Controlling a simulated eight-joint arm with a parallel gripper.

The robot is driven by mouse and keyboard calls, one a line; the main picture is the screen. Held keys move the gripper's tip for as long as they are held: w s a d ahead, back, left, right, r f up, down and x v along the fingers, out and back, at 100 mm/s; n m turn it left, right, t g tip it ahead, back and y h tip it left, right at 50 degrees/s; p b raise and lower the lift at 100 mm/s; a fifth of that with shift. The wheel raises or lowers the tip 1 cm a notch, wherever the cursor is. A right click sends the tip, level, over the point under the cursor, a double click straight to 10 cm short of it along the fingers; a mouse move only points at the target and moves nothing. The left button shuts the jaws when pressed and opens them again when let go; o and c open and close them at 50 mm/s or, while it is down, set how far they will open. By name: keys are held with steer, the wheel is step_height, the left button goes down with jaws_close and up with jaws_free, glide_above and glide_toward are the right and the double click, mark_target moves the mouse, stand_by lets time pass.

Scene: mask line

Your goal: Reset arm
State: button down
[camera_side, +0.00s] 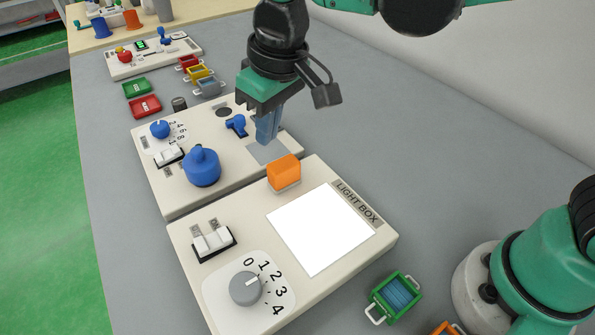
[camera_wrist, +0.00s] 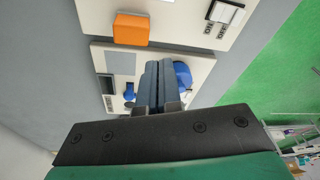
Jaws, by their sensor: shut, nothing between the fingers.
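My gripper (camera_side: 267,128) hangs pointing down above the middle panel (camera_side: 180,200), near its grey square patch. Its blue fingers are together with nothing between them. In the wrist view the shut fingers (camera_wrist: 160,84) reach over the same panel. I cannot tell from the side view whether the fingertips touch the panel.
An orange block (camera_side: 284,172) sits at the edge of the light box panel (camera_side: 195,265). A blue knob (camera_side: 202,167) and a blue handle (camera_side: 236,125) stand close to my gripper. Small crates (camera_side: 201,73) lie further back, and a green crate (camera_side: 396,297) is front right.

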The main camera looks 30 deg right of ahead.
steer(key=s+d+m+t, duration=0.2)
steer(key=d, duration=0.6)
steer(key=s+d+f+m+t+h, duration=0.1)
steer(key=s+d+m+t, duration=0.1)
steer(key=d, duration=0.7)
steer(key=shift+s+d+f+t, duration=0.2)
steer(key=shift+s+d+t, duration=0.05)
steer(key=shift+s+t, duration=0.25)
